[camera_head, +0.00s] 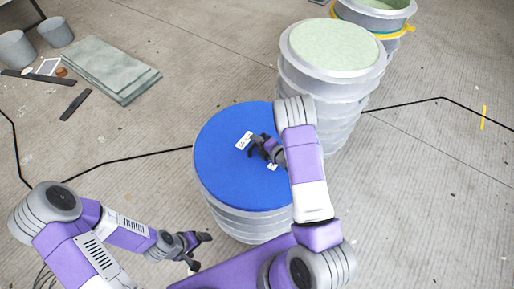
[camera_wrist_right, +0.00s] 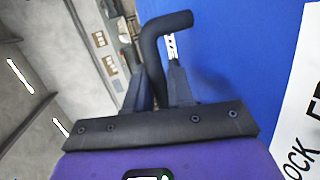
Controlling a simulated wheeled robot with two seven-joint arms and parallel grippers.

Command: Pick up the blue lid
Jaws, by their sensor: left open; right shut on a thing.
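The blue lid (camera_head: 225,170) is a round disc with white labels. It sits on top of a grey ribbed drum (camera_head: 250,230) in the middle of the head view; I see no clear gap between them. In the right wrist view the blue surface (camera_wrist_right: 240,60) fills the upper right. A black bent handle (camera_wrist_right: 172,22) stands out in front of it. My right gripper (camera_head: 262,147) is over the lid. In the right wrist view its fingers (camera_wrist_right: 160,88) are shut on the handle. My left gripper (camera_head: 203,250) is open and empty, left of the drum and apart from it.
A second ribbed drum (camera_head: 330,85) with a pale green top stands behind the lid. Another container (camera_head: 375,15) with a yellow rim is beyond it. Flat grey-green sheets (camera_head: 110,68) and grey buckets (camera_head: 57,32) are at the upper left. The floor at right is clear.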

